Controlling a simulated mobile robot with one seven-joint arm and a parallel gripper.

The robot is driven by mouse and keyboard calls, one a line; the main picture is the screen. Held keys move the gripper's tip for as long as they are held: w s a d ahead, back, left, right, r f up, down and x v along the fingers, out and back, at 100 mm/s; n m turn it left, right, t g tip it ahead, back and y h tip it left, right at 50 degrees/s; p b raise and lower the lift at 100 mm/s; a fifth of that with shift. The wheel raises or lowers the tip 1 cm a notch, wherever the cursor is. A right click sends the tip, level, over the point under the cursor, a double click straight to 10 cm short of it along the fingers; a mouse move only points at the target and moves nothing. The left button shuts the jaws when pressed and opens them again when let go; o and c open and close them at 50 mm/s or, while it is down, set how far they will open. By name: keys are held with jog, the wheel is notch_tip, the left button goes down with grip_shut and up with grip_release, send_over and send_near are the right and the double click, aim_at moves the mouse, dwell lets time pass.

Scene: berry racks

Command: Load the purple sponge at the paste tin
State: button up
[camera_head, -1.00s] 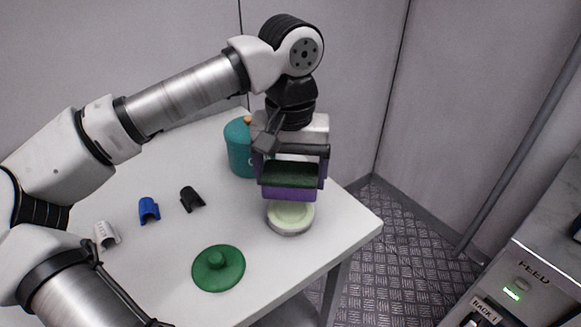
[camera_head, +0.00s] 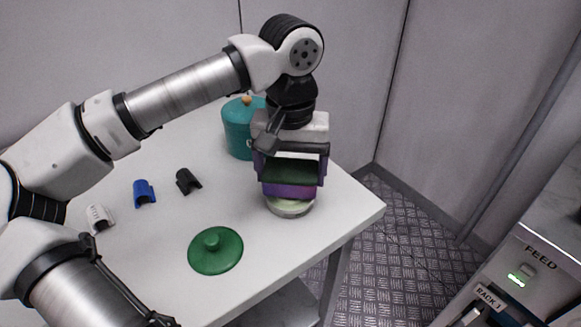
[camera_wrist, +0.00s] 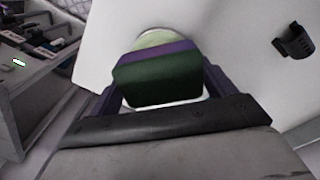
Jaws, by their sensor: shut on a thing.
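The sponge (camera_head: 290,190) has a purple lower layer and a dark green upper layer. My gripper (camera_head: 291,172) is shut on it, a finger at each side. The paste tin (camera_head: 290,209), round and shallow with pale green paste, stands near the table's right edge, directly below the sponge. The sponge covers much of the tin's top in the head view; I cannot tell whether it touches the paste. In the wrist view the sponge (camera_wrist: 158,75) hides most of the tin, and only the tin's far rim and some paste (camera_wrist: 165,37) show beyond it.
A green round lid with a knob (camera_head: 215,251) lies in front of the tin. A teal jar (camera_head: 238,128) stands behind, near my gripper. Black (camera_head: 188,181), blue (camera_head: 144,193) and white (camera_head: 99,218) clips lie to the left. A rack with a FEED panel (camera_head: 541,258) stands at right.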

aim_at(292, 170)
jog(key=shift+f+b, duration=0.5)
jog(key=shift+f, duration=0.05)
dwell(1.4)
jog(key=shift+r+p, duration=2.55)
jog(key=shift+r, duration=1)
jog(key=shift+s+d+f, duration=0.1)
